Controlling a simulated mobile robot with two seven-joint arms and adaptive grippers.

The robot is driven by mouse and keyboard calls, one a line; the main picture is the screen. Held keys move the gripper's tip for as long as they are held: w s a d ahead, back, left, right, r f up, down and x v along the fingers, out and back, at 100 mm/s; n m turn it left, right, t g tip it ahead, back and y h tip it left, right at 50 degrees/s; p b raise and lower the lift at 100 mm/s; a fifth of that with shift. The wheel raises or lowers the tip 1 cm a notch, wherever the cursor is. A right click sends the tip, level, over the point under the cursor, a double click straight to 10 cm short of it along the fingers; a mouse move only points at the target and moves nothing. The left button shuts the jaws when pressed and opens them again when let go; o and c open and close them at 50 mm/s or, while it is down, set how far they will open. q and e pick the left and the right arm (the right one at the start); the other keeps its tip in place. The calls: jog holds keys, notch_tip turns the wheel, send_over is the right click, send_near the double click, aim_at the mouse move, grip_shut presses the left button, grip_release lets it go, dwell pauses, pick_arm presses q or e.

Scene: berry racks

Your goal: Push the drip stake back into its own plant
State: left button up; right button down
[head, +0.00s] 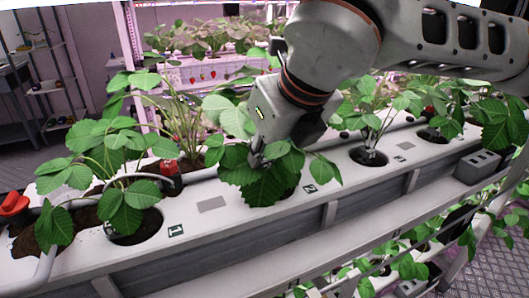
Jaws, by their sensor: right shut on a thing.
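My right gripper (262,155) comes down from the upper right into the leaves of the strawberry plant (268,180) beside the label 2 (310,189). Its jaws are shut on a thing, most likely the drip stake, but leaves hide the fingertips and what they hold. No drip stake shows clearly, and I cannot tell whether its tip is in the soil. The plant's hole in the white trough (225,230) is mostly covered by leaves. My left gripper is not in view.
A plant (120,150) by the label 1 (176,230) stands at left, another plant (370,115) at right. A grey block (478,166) sits on the right edge. Leaves crowd the gripper.

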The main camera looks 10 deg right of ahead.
aim_at(265, 175)
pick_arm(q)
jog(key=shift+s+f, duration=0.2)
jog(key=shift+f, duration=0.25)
pick_arm(e)
jog(key=shift+f, duration=0.65)
dwell(0.6)
pick_arm(q)
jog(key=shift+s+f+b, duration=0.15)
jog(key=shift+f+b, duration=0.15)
jog(key=shift+b, duration=0.1)
pick_arm(e)
jog(key=shift+f, duration=0.35)
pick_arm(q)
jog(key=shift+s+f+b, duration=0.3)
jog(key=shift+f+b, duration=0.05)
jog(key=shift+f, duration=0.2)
pick_arm(e)
jog(key=shift+f, duration=0.8)
jog(key=shift+f, duration=0.45)
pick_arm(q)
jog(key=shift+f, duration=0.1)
pick_arm(e)
jog(key=c, duration=1.4)
grip_release()
jog(key=shift+r, duration=0.15)
